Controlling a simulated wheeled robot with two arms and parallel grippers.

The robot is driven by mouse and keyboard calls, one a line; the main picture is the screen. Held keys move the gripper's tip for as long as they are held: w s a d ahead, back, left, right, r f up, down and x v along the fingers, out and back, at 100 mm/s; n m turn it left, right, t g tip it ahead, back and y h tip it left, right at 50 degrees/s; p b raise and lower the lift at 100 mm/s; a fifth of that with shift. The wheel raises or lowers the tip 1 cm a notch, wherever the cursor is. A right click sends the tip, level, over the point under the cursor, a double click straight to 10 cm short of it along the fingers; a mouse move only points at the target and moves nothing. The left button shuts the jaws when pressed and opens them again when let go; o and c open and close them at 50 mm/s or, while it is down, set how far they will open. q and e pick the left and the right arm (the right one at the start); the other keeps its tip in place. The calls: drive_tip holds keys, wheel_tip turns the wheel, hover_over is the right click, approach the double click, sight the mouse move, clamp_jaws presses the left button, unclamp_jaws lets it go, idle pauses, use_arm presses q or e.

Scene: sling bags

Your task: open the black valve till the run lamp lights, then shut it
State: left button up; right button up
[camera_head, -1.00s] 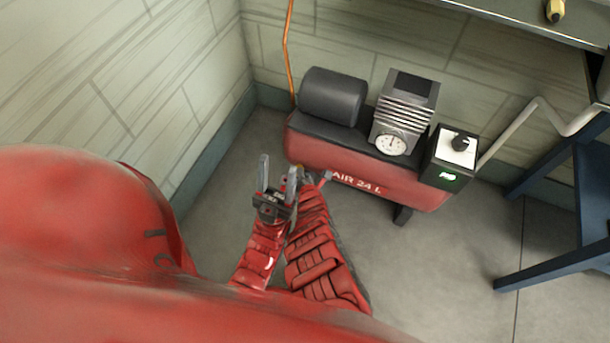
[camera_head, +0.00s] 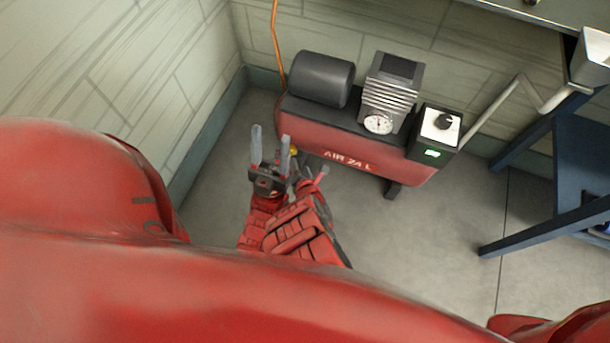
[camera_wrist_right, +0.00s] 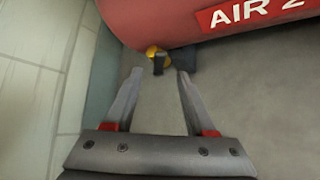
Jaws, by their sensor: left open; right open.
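A small black handle (camera_wrist_right: 159,64) with a yellow fitting (camera_wrist_right: 152,50) shows under the near left part of the red tank (camera_wrist_right: 165,18) in the right wrist view. In the head view only a speck of yellow (camera_head: 294,152) shows there. A green lamp (camera_head: 432,154) glows on the front of the control box, which has a black knob (camera_head: 443,121) on its white top. My left gripper (camera_head: 271,142) is open and empty, left of the tank's near side. My right gripper (camera_wrist_right: 158,75) is open, the handle just beyond its fingertips, not touching as far as I can tell; it is partly hidden in the head view.
The red compressor tank (camera_head: 345,147) carries a black motor (camera_head: 321,79) and a round gauge (camera_head: 378,123). A blue bench frame (camera_head: 580,160) and a pale pipe (camera_head: 495,105) stand right. Walls close in behind and left. The grey floor (camera_head: 420,240) in front is clear.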

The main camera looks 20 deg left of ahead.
drive_tip(key=p+v, duration=0.8)
drive_tip(key=v, duration=0.1)
drive_tip(key=shift+r, duration=0.25)
drive_tip(key=shift+s+d, duration=0.1)
